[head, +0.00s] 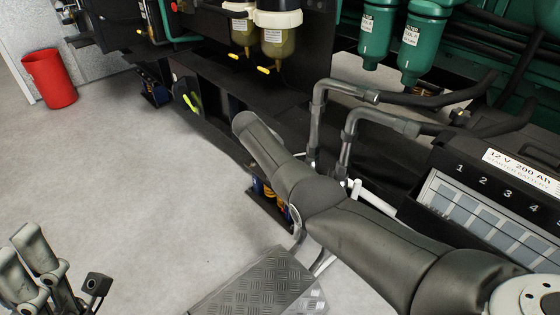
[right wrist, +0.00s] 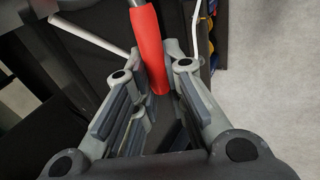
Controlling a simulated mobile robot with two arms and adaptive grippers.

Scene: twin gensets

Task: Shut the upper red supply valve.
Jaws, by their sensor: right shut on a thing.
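A red lever handle (right wrist: 151,50) with a grey metal stem at its top stands between the fingers of my right gripper (right wrist: 155,80) in the right wrist view. The right gripper is shut on this red handle, close to its lower end. In the head view my right arm comes in from the lower right and hides its own gripper and the red handle. My left gripper (head: 32,262) is at the lower left of the head view, over the floor and away from the machinery. Its fingertips show only in part, and I cannot tell how far apart they are.
A checker-plate step (head: 262,283) lies on the floor below my right arm. Grey bent pipes (head: 318,110), black hoses and a battery (head: 490,210) crowd the right side. Filters with yellow drain levers (head: 264,70) hang above. A red bin (head: 48,78) stands far left. The left floor is clear.

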